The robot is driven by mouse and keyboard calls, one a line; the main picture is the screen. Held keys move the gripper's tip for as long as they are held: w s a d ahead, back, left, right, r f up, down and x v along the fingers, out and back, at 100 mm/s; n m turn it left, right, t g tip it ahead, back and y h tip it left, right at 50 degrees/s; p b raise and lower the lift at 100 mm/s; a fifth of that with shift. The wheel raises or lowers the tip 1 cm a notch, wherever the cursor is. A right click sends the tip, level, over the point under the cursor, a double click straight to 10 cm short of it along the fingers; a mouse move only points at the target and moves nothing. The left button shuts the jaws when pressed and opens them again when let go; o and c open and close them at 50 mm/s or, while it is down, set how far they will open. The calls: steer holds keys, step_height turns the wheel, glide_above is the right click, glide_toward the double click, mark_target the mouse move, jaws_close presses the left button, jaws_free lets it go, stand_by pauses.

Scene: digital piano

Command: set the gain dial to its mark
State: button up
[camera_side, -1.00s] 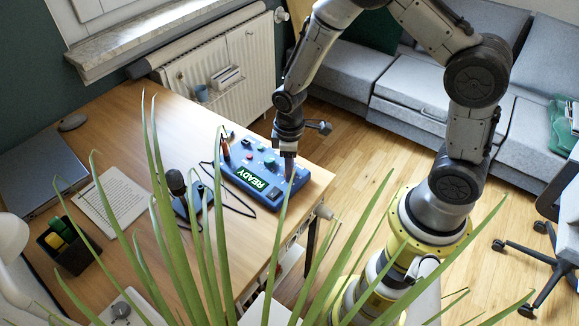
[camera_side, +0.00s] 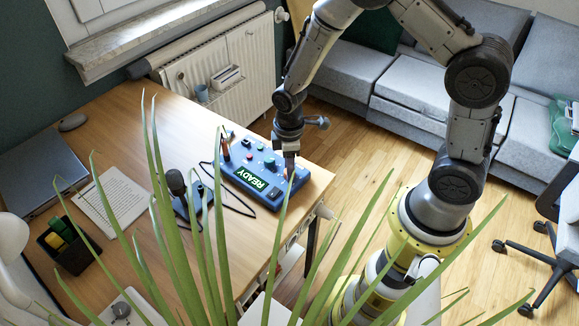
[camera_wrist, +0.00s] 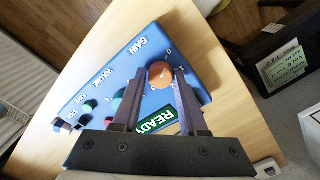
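The gain dial (camera_wrist: 161,74) is a round orange knob on the blue digital piano (camera_side: 257,170), beside the printed word GAIN. Small scale marks and digits surround it in the wrist view. My gripper (camera_wrist: 161,72) has one finger on each side of the dial, and the dial fills the gap between the fingertips. In the side view my gripper (camera_side: 290,178) reaches down to the right end of the piano, where it mostly hides the dial. The green display (camera_side: 252,178) reads READY. The dial's exact pointer position is too small to read.
More knobs (camera_wrist: 117,100) sit further along the panel near VOLUME. A microphone (camera_side: 176,183) with a dark cable stands beside the piano on the wooden desk (camera_side: 170,130). Plant leaves (camera_side: 165,230) cross the front of the side view. A closed laptop (camera_side: 40,170) lies far left.

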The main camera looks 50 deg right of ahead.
steer(key=o, duration=0.3)
steer(key=shift+o, duration=0.2)
step_height(320, 180, up, 14)
stand_by(0.4)
steer(key=shift+f, duration=0.1)
steer(key=s+d+r+m+t, duration=0.1)
steer(key=s+r+t, duration=0.15)
steer(key=r, duration=0.45)
steer(key=s+r+m+t, duration=0.1)
steer(key=s+r+t, duration=0.15)
steer(key=r, duration=0.45)
steer(key=s+m, duration=0.6)
steer(key=s, duration=0.7)
steer(key=shift+s+d+r+t, duration=0.15)
steer(key=shift+s+d+t, duration=0.05)
steer(key=shift+t, duration=0.1)
